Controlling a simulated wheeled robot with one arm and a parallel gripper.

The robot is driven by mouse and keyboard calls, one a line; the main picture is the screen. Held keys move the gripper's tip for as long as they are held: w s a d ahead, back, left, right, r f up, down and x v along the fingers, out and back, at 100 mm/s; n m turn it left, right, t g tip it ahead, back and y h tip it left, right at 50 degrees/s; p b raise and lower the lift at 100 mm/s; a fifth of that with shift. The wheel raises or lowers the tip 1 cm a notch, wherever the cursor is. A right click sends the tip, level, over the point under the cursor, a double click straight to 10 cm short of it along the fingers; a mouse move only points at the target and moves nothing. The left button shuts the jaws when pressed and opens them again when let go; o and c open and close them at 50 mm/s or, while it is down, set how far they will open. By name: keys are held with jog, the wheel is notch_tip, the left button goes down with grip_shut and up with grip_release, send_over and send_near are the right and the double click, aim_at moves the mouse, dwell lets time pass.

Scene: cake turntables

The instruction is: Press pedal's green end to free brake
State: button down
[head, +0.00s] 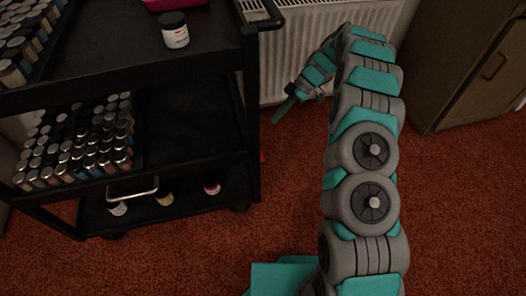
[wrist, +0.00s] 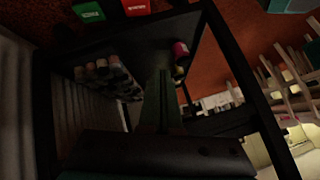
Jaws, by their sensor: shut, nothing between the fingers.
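The pedal's green end (wrist: 88,10) shows at the top edge of the wrist view, with a white label too small to read. Its red end (wrist: 137,7) lies just right of it, cut off by the frame. In the head view a small red bit (head: 262,157) shows low beside the cart's right leg; I cannot tell if it is the pedal. My gripper (head: 285,110) is at the cart's right side, near the radiator. In the wrist view my gripper (wrist: 163,78) is shut and empty, its fingers apart from the pedal in the picture.
A black cart (head: 190,110) stands at the left, with many bottles (head: 75,140) on its shelves and a jar (head: 174,30) on top. A white radiator (head: 300,45) is behind my gripper. A cabinet (head: 465,65) stands at the back right. Red carpet (head: 460,200) is clear at the right.

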notch_tip(320, 180, down, 7)
jog(key=w+d+n, duration=0.1)
jog(key=w+n, duration=0.1)
jog(key=shift+w+f, duration=0.15)
jog(key=shift+w, duration=0.1)
jog(key=x, duration=1)
jog(key=shift+s+a, duration=0.1)
jog(key=shift+a, duration=0.05)
jog(key=shift+s+f, duration=0.2)
jog(key=shift+f, duration=1)
jog(key=shift+s+d+f, duration=0.15)
jog(key=shift+d+f, duration=0.05)
jog(key=shift+f, duration=0.45)
jog(key=shift+f, duration=0.1)
